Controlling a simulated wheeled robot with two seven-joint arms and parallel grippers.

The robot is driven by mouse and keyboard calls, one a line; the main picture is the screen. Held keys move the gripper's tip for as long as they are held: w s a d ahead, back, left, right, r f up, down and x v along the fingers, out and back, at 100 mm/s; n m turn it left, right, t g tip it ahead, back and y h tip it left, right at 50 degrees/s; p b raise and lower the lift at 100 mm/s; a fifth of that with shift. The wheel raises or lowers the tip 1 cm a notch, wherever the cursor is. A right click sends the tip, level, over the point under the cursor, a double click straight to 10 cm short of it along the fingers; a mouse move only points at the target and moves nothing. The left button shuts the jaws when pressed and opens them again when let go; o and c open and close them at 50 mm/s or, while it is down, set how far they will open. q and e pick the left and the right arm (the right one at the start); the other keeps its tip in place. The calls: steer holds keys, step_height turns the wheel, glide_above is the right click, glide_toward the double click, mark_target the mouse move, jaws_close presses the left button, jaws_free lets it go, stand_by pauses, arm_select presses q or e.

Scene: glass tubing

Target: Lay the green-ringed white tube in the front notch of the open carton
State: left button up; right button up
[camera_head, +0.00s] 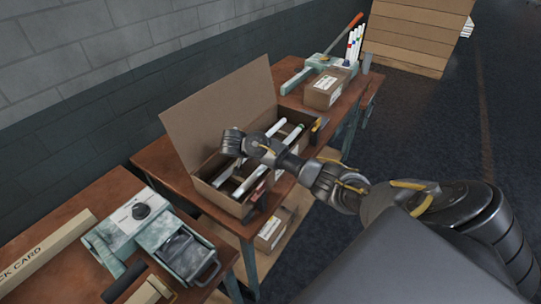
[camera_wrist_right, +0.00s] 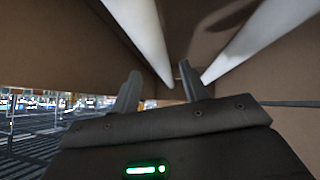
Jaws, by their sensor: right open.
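The open carton (camera_head: 228,203) stands on the wooden table with its tall flap raised at the back. Two white tubes lie lengthwise in it, passing beneath my right arm. The right one, the green-ringed white tube (camera_head: 294,135), seems to have a greenish mark near its far end. The other white tube (camera_head: 275,128) lies to its left. My right gripper (camera_wrist_right: 160,82) is open, with its fingers inside the carton. In the right wrist view one white tube (camera_wrist_right: 143,32) ends between the fingers and another (camera_wrist_right: 262,40) passes right of them. No ring shows there. My left gripper is out of view.
A grey-green machine (camera_head: 180,250) sits on the nearer table. Another box (camera_head: 272,232) is on the lower shelf. The floor on the right is clear.

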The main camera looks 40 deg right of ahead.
steer(key=p+v, duration=0.8)
steer(key=v, duration=0.2)
steer(key=shift+d, duration=0.1)
stand_by(0.6)
